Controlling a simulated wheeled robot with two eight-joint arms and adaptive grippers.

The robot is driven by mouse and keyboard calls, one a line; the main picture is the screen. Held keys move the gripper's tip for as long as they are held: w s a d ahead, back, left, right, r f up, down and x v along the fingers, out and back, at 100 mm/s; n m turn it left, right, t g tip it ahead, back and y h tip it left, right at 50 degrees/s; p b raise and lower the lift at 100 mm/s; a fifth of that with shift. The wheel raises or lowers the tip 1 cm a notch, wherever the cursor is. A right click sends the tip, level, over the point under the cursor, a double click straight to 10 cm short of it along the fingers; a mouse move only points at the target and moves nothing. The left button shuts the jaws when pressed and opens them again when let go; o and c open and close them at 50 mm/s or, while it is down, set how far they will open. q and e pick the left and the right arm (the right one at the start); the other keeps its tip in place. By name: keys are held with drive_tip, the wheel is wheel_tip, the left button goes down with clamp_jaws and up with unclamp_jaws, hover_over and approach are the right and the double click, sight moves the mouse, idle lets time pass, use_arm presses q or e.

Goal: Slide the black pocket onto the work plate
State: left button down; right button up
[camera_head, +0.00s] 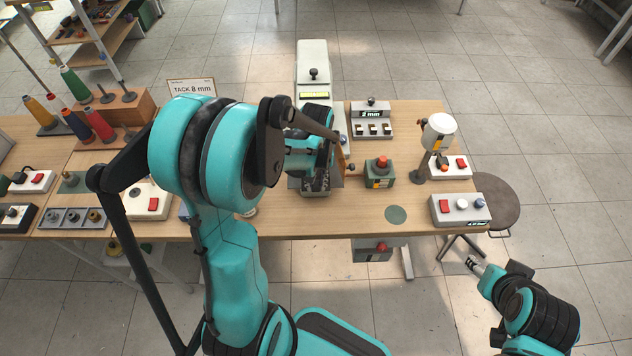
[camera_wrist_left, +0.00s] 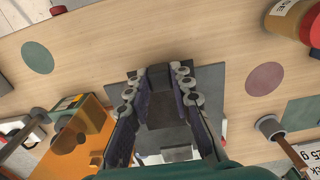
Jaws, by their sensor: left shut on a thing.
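My left gripper (camera_wrist_left: 157,80) points down over the table in the left wrist view, its two fingers closed on a dark block-like piece, which I take to be the black pocket (camera_wrist_left: 160,112). A flat grey plate (camera_wrist_left: 210,82), seemingly the work plate, lies behind and below the fingers; I cannot tell whether the pocket touches it. In the head view my left wrist and forearm cover the fingertips and most of the pocket, in front of the white machine (camera_head: 312,60). My right gripper (camera_head: 474,265) is low at the right, off the table; its finger opening does not show clearly.
A green box with a red button (camera_head: 379,172) stands right of my left gripper. An orange plate (camera_wrist_left: 75,145) stands close left of the fingers.

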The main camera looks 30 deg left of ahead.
use_arm(q)
drive_tip(key=c, duration=1.3)
unclamp_jaws()
drive_tip(key=shift+o, duration=0.2)
drive_tip(key=shift+r, duration=0.1)
wheel_tip(320, 180, up, 12)
drive_tip(key=s+d+r+m+t, duration=0.1)
drive_tip(key=s+d+m+t, duration=0.5)
drive_tip(key=s+d, duration=0.3)
drive_tip(key=shift+d+r+t, duration=0.15)
drive_tip(key=shift+d+t, duration=0.1)
drive_tip(key=shift+t, duration=0.35)
drive_tip(key=shift+o, duration=0.2)
